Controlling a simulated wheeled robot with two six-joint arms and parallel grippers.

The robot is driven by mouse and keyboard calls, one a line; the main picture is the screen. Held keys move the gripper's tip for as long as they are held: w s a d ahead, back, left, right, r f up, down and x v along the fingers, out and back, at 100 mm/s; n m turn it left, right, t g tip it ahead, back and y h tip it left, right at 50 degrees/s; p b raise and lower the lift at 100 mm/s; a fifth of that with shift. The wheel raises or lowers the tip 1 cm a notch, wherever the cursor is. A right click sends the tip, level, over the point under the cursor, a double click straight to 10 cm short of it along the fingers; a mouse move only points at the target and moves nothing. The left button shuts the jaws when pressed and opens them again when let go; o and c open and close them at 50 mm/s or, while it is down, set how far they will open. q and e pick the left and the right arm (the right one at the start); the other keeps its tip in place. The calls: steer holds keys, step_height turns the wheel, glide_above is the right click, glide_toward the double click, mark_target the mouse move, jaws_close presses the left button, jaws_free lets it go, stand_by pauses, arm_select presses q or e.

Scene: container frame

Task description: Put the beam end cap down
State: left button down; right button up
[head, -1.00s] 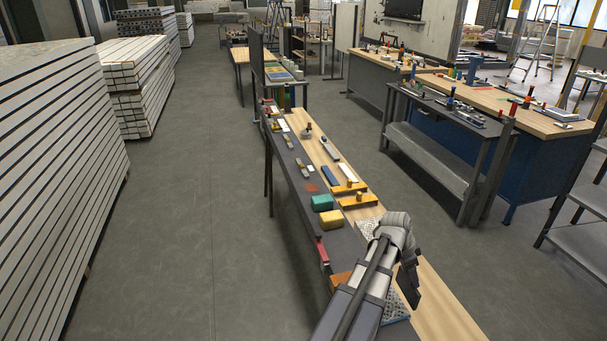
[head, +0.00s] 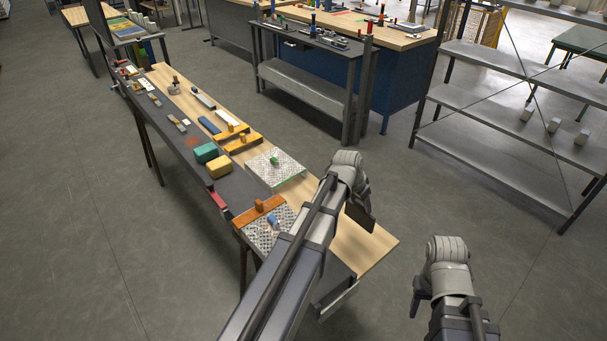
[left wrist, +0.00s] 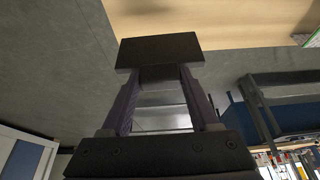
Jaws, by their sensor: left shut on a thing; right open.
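My left gripper (left wrist: 158,76) is shut on a dark, flat rectangular block, which I take to be the beam end cap (left wrist: 158,50). Its broad face shows across both fingertips in the left wrist view. In the head view the left arm reaches over the near end of the workbench, and a dark plate-like shape (head: 360,216) hangs at its wrist; I cannot tell cap from fingers there. My right gripper (head: 420,295) is at the lower right, beside the bench over the floor, small and dark; no object shows in it.
The long workbench (head: 345,243) has a bare wooden strip at its near end. On it lie a perforated plate with a green piece (head: 276,168), another with a blue piece (head: 268,232), a yellow block (head: 219,167) and a teal block (head: 205,152). Grey shelving (head: 495,110) stands at right.

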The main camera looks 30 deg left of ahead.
arm_select(q)
step_height(320, 180, down, 10)
steer(key=b, duration=1)
steer(key=shift+f, duration=0.2)
steer(key=shift+c, duration=0.7)
jaws_free()
steer(key=shift+r, duration=0.1)
steer(key=p+v, duration=1.1)
steer(key=v, duration=0.1)
steer(key=s+d+f+g+y, duration=0.1)
steer(key=s+d+g, duration=0.3)
steer(key=s+d, duration=1.1)
steer(key=s+y, duration=0.1)
steer(key=s, duration=0.3)
steer(key=shift+s+d+f+g+y, duration=0.15)
steer(key=shift+s+d+g+y, duration=0.05)
steer(key=shift+d+g+y, duration=0.2)
